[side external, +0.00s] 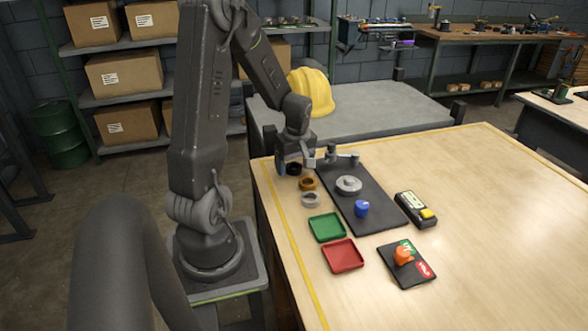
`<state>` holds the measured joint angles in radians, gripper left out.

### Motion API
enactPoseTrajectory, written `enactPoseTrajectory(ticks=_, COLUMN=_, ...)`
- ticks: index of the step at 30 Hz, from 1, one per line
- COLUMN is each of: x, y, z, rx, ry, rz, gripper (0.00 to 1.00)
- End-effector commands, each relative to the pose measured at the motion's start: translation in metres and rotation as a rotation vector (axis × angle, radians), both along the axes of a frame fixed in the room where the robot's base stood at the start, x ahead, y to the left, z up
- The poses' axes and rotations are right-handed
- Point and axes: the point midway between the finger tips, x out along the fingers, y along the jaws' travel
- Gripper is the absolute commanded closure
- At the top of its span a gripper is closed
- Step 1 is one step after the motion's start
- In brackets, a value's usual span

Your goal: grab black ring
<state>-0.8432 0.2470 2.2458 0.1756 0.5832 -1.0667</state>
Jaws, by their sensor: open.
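The black ring (293,169) lies on the wooden table near its far left edge, first in a row with a bronze ring and a grey ring. My gripper (296,164) is open, with its fingers pointing down right at the black ring. Part of the ring is hidden by the gripper. I cannot tell from this view whether the fingers are around the ring or just above it.
The bronze ring (308,184) and grey ring (311,200) are close by. A dark mat (372,205) holds a grey round part (348,185) and a blue part (361,209). Green (327,227) and red (342,254) trays, a meter (416,209) and an orange part (403,256) stand nearer. The table's right is clear.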

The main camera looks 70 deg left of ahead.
Motion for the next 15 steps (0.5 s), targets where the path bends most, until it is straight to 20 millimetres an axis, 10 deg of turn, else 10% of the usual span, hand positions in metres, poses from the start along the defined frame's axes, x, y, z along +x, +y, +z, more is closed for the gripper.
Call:
enactPoseTrajectory(ticks=8, x=-0.0002, y=0.0004, z=-0.0029, rx=0.000, ry=0.000, rz=0.001, gripper=0.23)
enactPoseTrajectory(ticks=15, x=-0.0001, y=0.0005, z=-0.0027, rx=0.000, ry=0.000, rz=0.001, gripper=0.46)
